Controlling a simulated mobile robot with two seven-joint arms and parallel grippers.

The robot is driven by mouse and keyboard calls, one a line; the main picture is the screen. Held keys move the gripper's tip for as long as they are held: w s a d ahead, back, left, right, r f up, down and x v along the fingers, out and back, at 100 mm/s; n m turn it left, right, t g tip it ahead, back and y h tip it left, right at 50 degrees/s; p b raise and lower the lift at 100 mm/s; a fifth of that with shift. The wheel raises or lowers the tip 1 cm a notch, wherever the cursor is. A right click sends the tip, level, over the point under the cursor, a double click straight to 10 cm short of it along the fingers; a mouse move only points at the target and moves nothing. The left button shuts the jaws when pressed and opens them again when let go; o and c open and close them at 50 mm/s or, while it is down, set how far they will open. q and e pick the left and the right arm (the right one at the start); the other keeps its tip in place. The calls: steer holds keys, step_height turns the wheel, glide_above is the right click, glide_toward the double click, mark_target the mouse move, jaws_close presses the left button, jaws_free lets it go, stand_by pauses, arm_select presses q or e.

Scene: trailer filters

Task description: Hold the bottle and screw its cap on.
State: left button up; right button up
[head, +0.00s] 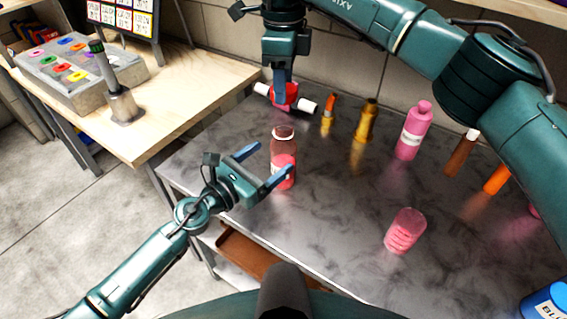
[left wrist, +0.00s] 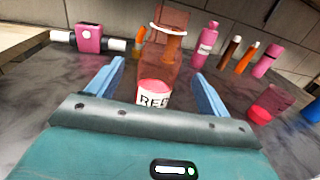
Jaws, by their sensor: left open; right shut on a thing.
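The bottle (head: 284,170) is clear, with red liquid low inside and a white ring at its open-looking neck. It stands upright on the metal table. Its RED label faces the left wrist view (left wrist: 154,98). My left gripper (head: 263,165) is open, and its fingers lie on either side of the bottle in the left wrist view, with no clear contact. That piece also shows in the left wrist view (left wrist: 89,38).
Behind and right stand an orange-tipped tube (head: 328,114), a gold bottle (head: 366,120), a pink bottle (head: 414,132) and a brown tube (head: 461,155). A pink-filled cup (head: 404,232) stands front right. A wall closes the back. A wooden bench (head: 185,85) adjoins at left.

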arm_select(q)
steer(key=x, duration=0.7)
steer(key=shift+w+d, duration=0.1)
steer(key=c, duration=1.5)
steer(key=shift+o, duration=0.2)
arm_select(e)
glide_above(284, 125)
steer(key=shift+f, duration=2.5)
steer(key=shift+f, duration=0.9)
steer(key=shift+f, duration=0.5)
